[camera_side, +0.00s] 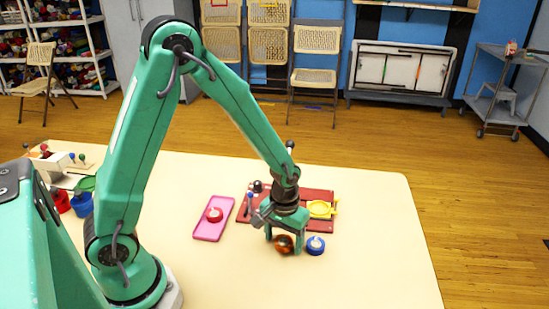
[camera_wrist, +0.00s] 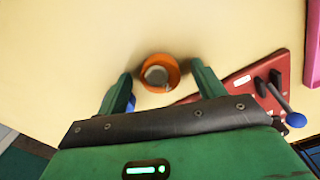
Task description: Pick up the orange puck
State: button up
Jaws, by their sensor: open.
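The orange puck (camera_side: 284,244) lies on the cream table, with a pale centre on top in the wrist view (camera_wrist: 158,73). My gripper (camera_side: 285,243) is low over the table at the puck, its green fingers apart. In the wrist view the puck shows between and just beyond the two fingertips (camera_wrist: 161,80), with a gap on each side. The fingers are open and hold nothing. In the side view a finger stands close by the puck; I cannot tell whether they touch.
A blue puck (camera_side: 316,246) sits just right of the gripper. A red board (camera_side: 258,221) with a yellow piece (camera_side: 320,209) lies behind. A pink tray (camera_side: 210,233) holds a red puck (camera_side: 215,214) at left. The table front right is clear.

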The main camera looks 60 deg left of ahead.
aim_at(284, 241)
jog(key=c, duration=1.1)
jog(key=shift+r, duration=0.1)
jog(key=shift+r, duration=0.6)
notch_tip(284, 241, up, 3)
jog(key=shift+f, duration=0.1)
jog(key=s+d+r, duration=0.2)
jog(key=d, duration=0.1)
jog(key=s+d+r, duration=0.2)
jog(key=d, duration=0.1)
jog(key=s+d+r, duration=0.2)
jog(key=s+d, duration=0.1)
jog(key=shift+d+r, duration=0.2)
jog(key=shift+r, duration=0.2)
